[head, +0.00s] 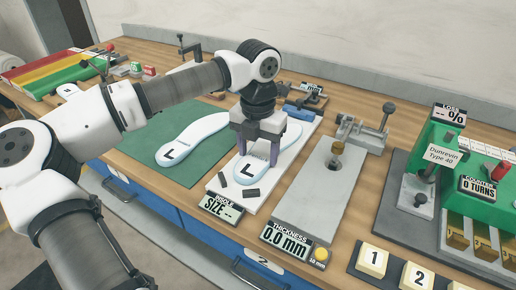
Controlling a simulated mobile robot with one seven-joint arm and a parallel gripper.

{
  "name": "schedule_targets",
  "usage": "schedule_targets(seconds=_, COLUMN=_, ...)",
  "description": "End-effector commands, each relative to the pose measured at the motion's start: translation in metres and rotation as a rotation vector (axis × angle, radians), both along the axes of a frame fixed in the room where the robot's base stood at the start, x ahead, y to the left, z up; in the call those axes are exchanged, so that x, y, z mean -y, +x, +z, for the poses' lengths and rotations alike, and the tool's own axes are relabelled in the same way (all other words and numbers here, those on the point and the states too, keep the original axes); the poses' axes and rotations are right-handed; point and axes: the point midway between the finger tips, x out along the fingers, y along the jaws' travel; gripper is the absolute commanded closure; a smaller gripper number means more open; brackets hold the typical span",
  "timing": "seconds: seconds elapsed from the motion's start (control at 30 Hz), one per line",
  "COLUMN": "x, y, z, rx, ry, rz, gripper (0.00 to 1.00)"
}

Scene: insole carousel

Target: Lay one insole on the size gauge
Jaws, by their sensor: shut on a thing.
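The size gauge (222,186) is a pale flat plate with a display marked "SIZE" (219,207) at its front. A white insole (246,170) marked "L" lies over the gauge plate, its near end close to two small dark blocks. My gripper (257,151) is shut on this insole from above, with its fingers at the insole's middle. The gripper hides part of the insole, and I cannot tell whether the insole touches the plate all along. A second white insole (190,138), also marked "L", lies on the green mat (125,155) to the left.
A thickness gauge (318,190) reading 0.0 mm stands right of the size gauge. A green machine (450,150) and numbered blocks (373,262) are further right. A coloured tray (55,70) and small clamps sit at the back left.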

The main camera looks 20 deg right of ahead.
Motion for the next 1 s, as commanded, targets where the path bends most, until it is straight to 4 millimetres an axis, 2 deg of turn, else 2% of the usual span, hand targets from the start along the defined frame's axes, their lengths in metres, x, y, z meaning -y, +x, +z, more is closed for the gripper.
schedule_targets(seconds=0.33, x=0.000, y=0.000, z=-0.005, rx=0.001, ry=0.001, rz=0.000, gripper=0.62)
schedule_targets(seconds=0.37, x=0.000, y=0.000, z=-0.003, rx=0.000, ry=0.000, rz=0.000, gripper=0.36)
schedule_targets(seconds=0.5, x=0.000, y=0.000, z=-0.003, rx=0.000, ry=0.000, rz=0.000, gripper=0.18)
schedule_targets(seconds=0.83, x=0.000, y=0.000, z=0.000, rx=0.000, ry=0.000, rz=0.000, gripper=0.18)
schedule_targets(seconds=1.0, x=0.000, y=0.001, z=0.020, rx=0.003, ry=0.000, rz=0.001, gripper=0.18)
